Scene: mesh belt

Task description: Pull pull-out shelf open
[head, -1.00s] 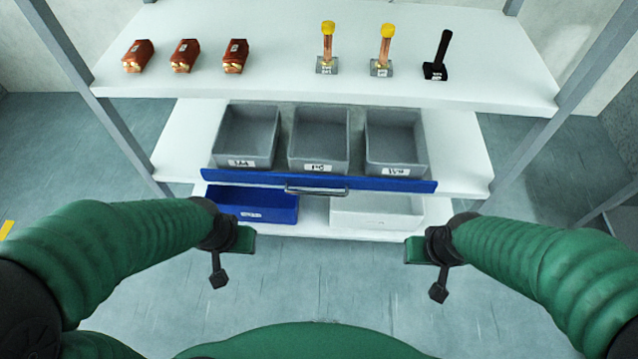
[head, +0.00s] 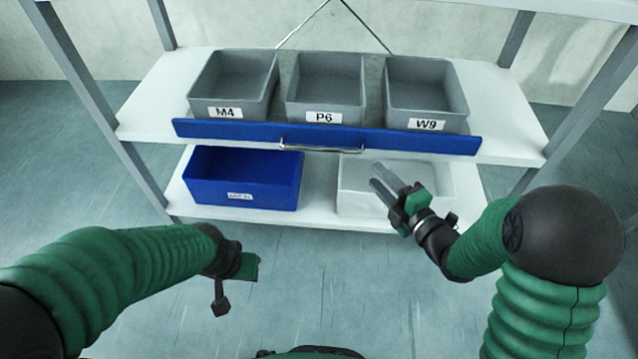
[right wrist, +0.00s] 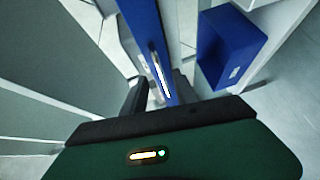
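The pull-out shelf has a long blue front (head: 215,130) with a metal bar handle (head: 322,147) at its middle, and carries three grey bins. It sits on the middle white shelf. In the right wrist view the blue front (right wrist: 150,28) and the bright handle (right wrist: 160,76) run steeply through the upper middle. My right gripper (head: 374,175) is just right of and below the handle in the head view, apart from it, with its two fingers spread and nothing between them. My left gripper (head: 246,266) hangs low at left, away from the shelf; its fingers are hidden.
The grey bins labelled M4 (head: 232,75), P6 (head: 325,78) and W9 (head: 427,85) stand in a row on the pull-out shelf. A blue bin (head: 242,180) and a white bin (head: 358,190) stand on the lower shelf. Grey posts flank the rack. The floor in front is clear.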

